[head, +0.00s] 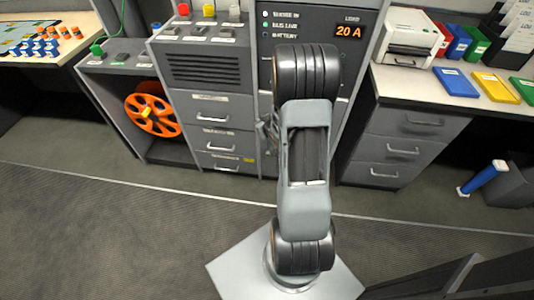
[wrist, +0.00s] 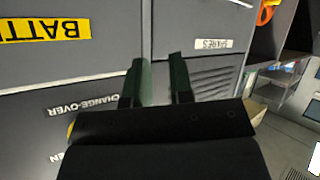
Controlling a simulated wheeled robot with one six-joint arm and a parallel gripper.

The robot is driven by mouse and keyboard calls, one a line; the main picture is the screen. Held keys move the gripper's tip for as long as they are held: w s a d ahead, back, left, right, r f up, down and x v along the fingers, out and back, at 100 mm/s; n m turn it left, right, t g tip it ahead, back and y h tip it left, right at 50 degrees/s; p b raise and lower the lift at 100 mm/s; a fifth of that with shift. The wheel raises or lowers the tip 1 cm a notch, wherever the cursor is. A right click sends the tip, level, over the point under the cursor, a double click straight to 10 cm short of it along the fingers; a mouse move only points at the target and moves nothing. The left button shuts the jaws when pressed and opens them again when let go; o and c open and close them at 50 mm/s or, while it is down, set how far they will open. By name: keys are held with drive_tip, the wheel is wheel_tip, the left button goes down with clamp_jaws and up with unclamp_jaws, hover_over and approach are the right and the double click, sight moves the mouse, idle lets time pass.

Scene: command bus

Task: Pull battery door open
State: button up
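In the wrist view, a grey panel (wrist: 115,35) fills the upper left, with a yellow label (wrist: 47,28) upside down and cut off, its visible letters reading like the start of "BATTERY". This looks like the battery door, and it appears closed. No handle on it can be made out. My gripper (wrist: 160,68) shows its two dark green fingers apart, with nothing seen between them. They point toward the cabinet front near the panel's right edge; contact cannot be told.
Left of the arm stands a drawer unit (head: 215,110) with handles, beside an open bay with an orange reel (head: 152,110). A desk with drawers (head: 405,150) stands right, with a blue object (head: 483,178) on the floor. The carpet (head: 120,230) in front is clear.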

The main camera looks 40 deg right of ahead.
drive_tip(key=s+d+f+m+t+b, duration=0.1)
drive_tip(key=s+d+f+t+b, duration=0.3)
drive_tip(key=f, duration=0.7)
drive_tip(key=s+f+m+t+b, duration=0.1)
drive_tip(key=s+f+t+b, duration=0.3)
drive_tip(key=f, duration=0.6)
drive_tip(key=w+b, duration=0.1)
drive_tip(key=w, duration=0.3)
drive_tip(key=w+d+g+b, duration=0.1)
drive_tip(key=w, duration=0.4)
drive_tip(key=w+d+g+b, duration=0.1)
drive_tip(key=w, duration=0.4)
drive_tip(key=shift+w+d+b, duration=0.1)
drive_tip(key=shift+d+b, duration=0.05)
drive_tip(key=shift+b, duration=0.2)
clamp_jaws()
